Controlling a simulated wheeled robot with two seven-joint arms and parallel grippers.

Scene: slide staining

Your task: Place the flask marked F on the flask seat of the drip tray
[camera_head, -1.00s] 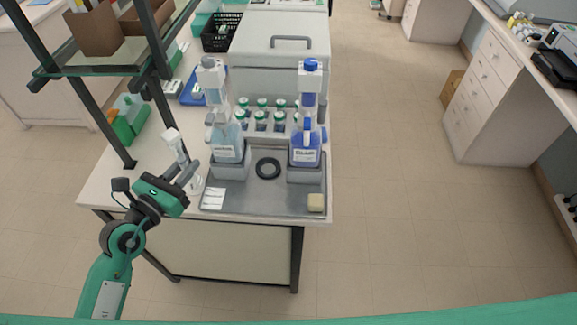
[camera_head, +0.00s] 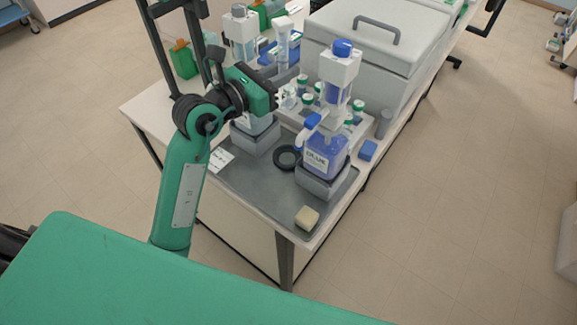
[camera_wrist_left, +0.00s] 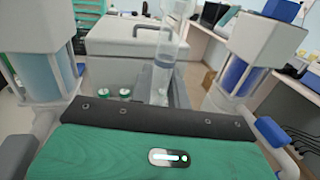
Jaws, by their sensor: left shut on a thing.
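My left gripper (camera_head: 286,77) is shut on a clear flask (camera_head: 282,47), held upright by its neck above the back of the drip tray (camera_head: 245,185). The flask's lower body is partly behind the fingers, and I cannot read a letter on it. The left wrist view shows its clear neck (camera_wrist_left: 168,55) ahead of the gripper body, between the two dispensers. The flask seat looks to be the black ring (camera_head: 287,168) on the tray, empty, in front of and below the flask. My right gripper is not in view.
A dark blue dispenser bottle (camera_head: 325,158) stands on a grey block right of the ring. A paler dispenser (camera_head: 240,30) stands left, partly hidden by my gripper. Green-capped jars (camera_head: 358,105) stand behind. A beige block (camera_head: 307,217) lies at the tray's front corner.

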